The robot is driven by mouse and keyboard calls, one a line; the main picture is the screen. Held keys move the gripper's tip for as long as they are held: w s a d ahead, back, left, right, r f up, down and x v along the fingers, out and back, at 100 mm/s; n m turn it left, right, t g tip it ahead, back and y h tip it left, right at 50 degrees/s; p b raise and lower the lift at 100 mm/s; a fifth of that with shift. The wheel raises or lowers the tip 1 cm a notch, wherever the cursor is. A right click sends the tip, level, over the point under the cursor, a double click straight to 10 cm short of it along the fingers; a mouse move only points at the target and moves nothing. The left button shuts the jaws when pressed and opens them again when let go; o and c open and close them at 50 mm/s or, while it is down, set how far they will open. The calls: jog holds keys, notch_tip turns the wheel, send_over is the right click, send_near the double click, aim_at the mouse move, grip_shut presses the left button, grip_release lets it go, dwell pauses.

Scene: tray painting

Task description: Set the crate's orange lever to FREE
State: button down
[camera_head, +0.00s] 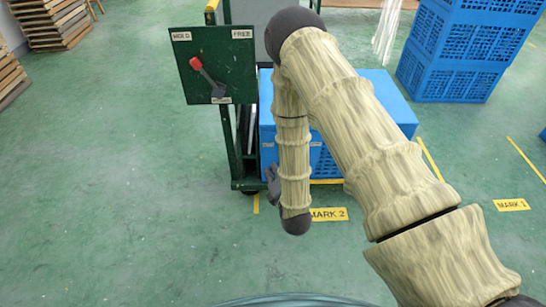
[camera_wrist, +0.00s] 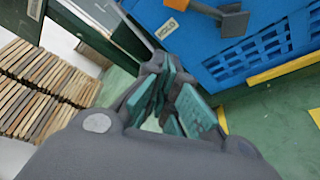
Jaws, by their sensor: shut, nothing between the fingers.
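The crate (camera_head: 265,118) is blue and sits on the floor, partly hidden behind my arm. Its orange lever shows in the wrist view (camera_wrist: 203,9) at the top edge, ending in a dark grey block at the right. A white HOLD label is on the crate (camera_wrist: 265,50) beside the lever's left end. No FREE label of the crate is in view, and the lever is hidden in the head view. My gripper (camera_wrist: 165,68) is shut and empty, below and left of the lever, apart from it. In the head view my gripper (camera_head: 271,184) hangs low at the crate's left front.
A green panel (camera_head: 215,55) with a separate red-handled lever (camera_head: 197,64) stands left of the crate on a green frame; its red handle leans left, away from its FREE label. Stacked blue crates (camera_head: 450,50) stand right.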

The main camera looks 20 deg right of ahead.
jog(key=w+b, duration=0.1)
jog(key=w, duration=0.2)
jog(key=w+f+b, duration=0.1)
jog(key=w, duration=0.2)
jog(key=w+b, duration=0.1)
jog(key=w, duration=0.2)
jog(key=shift+w+d+f, duration=0.15)
jog(key=shift+w+f, duration=0.15)
jog(key=shift+w, duration=0.05)
jog(key=shift+s+d+r+b, duration=0.3)
jog(key=shift+d+r, duration=0.2)
jog(key=shift+d, duration=0.25)
jog(key=shift+s+d+r+b, duration=0.2)
jog(key=shift+d+r+b, duration=0.2)
jog(key=shift+d, duration=0.3)
